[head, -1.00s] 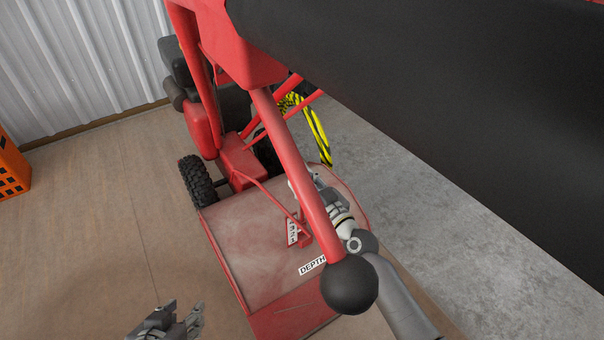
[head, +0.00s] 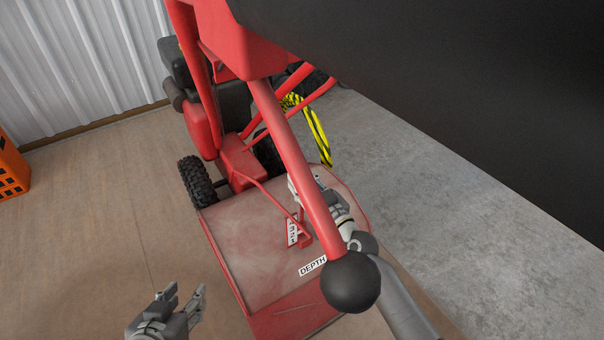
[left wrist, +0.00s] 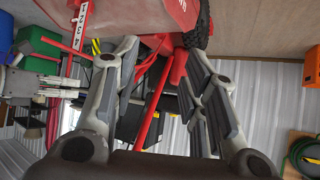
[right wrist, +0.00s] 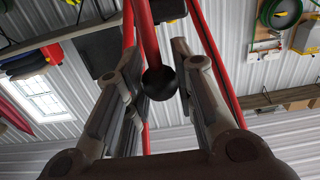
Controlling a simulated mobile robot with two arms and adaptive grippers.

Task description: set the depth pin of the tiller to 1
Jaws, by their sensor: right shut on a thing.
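The red tiller (head: 225,165) stands with its flat rear cover (head: 255,255) towards me. A white number strip (head: 292,232) on the cover, beside a red bracket, carries several digits; which one is set I cannot tell. A DEPTH label (head: 312,267) lies below. My right gripper (head: 300,183) is shut near the strip, partly behind a thick red bar. In the right wrist view its fingers flank the black knob (right wrist: 160,83) of a red rod, apparently the depth pin. My left gripper (head: 188,298) is open and empty left of the cover. The strip also shows in the left wrist view (left wrist: 80,25).
The thick red bar ends in a large black ball (head: 350,283) close over my right arm. A big black shape (head: 430,90) blocks the upper right. An orange crate (head: 12,170) stands at far left. Floor left of the tiller is clear.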

